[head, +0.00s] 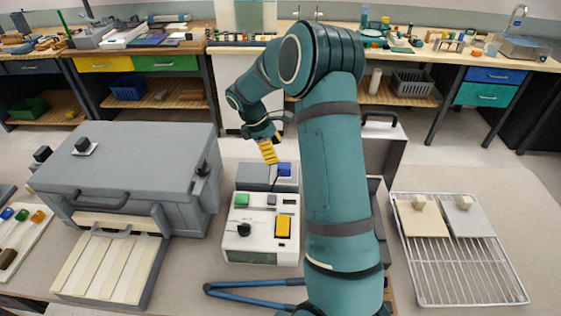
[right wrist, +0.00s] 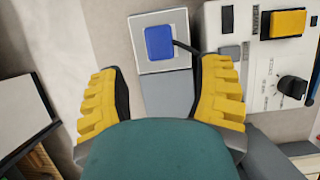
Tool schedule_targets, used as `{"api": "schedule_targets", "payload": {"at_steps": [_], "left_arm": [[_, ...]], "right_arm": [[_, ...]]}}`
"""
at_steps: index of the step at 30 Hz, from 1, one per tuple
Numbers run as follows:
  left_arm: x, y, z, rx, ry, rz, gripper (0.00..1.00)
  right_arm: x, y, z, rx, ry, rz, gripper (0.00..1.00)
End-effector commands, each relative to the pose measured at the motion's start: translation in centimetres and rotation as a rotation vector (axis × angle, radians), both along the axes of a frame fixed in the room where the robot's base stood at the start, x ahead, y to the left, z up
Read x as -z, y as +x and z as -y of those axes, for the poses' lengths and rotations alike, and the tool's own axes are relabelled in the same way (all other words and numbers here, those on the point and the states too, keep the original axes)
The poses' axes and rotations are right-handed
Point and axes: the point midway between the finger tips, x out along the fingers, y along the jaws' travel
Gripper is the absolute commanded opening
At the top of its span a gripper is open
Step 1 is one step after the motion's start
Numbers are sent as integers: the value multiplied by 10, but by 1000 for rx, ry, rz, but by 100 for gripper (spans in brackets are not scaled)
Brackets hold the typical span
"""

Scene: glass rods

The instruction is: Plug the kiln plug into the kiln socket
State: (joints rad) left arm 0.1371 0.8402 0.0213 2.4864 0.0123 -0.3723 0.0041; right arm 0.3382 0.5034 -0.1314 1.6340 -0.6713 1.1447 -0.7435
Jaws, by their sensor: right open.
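The blue plug (head: 284,169) sits on a pale square plate at the right end of a low grey block (head: 252,172), behind the white control box. In the right wrist view the plug (right wrist: 159,42) lies beyond the gap between my fingertips, with a dark cable running right from it. I cannot tell whether it is seated in a socket; no separate kiln socket is clearly visible. My right gripper (head: 268,152) has yellow fingers, open and empty, above and left of the plug. It also shows in the right wrist view (right wrist: 162,72). My left gripper is out of view.
The white control box (head: 262,250) has a green button, a yellow switch and a black knob. The grey kiln (head: 140,160) stands left. A wire rack (head: 460,275) lies right, blue tongs (head: 255,285) in front. My right arm hides part of the table.

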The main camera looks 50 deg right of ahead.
Motion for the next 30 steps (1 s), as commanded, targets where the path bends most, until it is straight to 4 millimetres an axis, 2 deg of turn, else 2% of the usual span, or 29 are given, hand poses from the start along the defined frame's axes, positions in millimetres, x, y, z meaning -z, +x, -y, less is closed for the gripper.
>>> {"api": "schedule_targets", "payload": {"at_steps": [3,9,30], "left_arm": [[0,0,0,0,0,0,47],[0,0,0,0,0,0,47],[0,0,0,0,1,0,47]], "right_arm": [[-18,6,-5,-1,-2,3,66],[-33,11,-9,-1,0,0,66],[-35,11,-9,-1,0,0,66]]}}
